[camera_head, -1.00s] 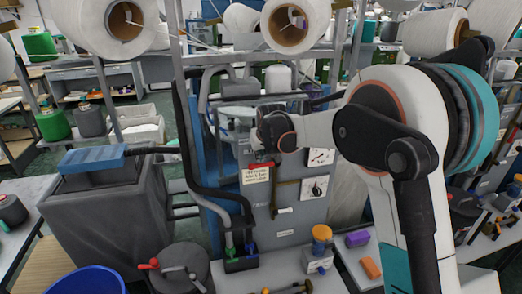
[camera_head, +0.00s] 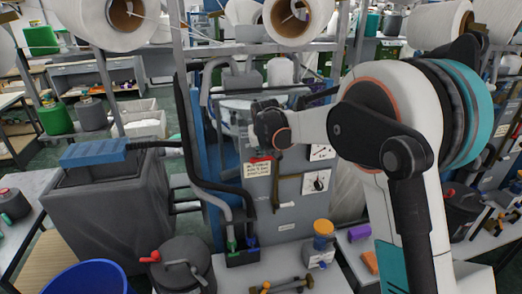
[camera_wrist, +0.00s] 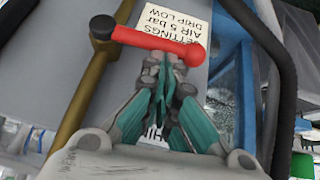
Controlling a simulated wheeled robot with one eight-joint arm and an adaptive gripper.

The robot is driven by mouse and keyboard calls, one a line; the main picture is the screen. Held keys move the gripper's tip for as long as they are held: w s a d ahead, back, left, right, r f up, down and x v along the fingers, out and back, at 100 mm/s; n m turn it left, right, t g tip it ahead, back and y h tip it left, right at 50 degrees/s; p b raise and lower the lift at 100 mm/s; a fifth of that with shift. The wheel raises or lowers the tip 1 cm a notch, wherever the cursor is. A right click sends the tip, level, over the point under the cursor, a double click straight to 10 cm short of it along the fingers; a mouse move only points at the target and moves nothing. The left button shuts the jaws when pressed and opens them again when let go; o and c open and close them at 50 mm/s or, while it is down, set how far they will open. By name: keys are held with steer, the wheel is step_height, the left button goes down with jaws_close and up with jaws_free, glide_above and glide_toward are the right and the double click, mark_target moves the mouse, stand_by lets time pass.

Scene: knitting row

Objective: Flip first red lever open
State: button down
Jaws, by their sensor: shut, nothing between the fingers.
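The red lever (camera_wrist: 158,43) lies across the top of the wrist view, running from a dark knob on a brass pipe (camera_wrist: 72,85) toward the right. My gripper (camera_wrist: 164,70) is shut, with its teal fingertips together just below the middle of the lever. The fingers look empty; I cannot tell whether the tips touch the lever. In the head view a little of the red lever (camera_head: 260,159) shows above a white card on the grey panel (camera_head: 294,190). My wrist hides most of the fingers there.
The white settings card (camera_wrist: 190,28) is behind the lever. A black hose (camera_wrist: 283,75) curves along the right of the wrist view. Thick black hoses (camera_head: 200,165) run left of the panel. A grey canister (camera_head: 183,270) with another red handle stands lower left.

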mark_target(257, 159)
steer(key=shift+a+f, duration=0.1)
steer(key=shift+f, duration=0.1)
steer(key=f+h+b, duration=0.1)
steer(key=h+b, duration=0.1)
steer(key=shift+s+a+f+n+t+b, duration=0.15)
steer(key=shift+a+f+n+t+b, duration=0.25)
steer(key=shift+a+f+n+t+h+b, duration=0.2)
steer(key=shift+f+n+t+h+b, duration=0.1)
steer(key=shift+f+h+b, duration=0.7)
steer(key=shift+d+b, duration=0.1)
steer(key=shift+b, duration=0.35)
steer(key=shift+f+b, duration=0.65)
steer(key=shift+f, duration=0.15)
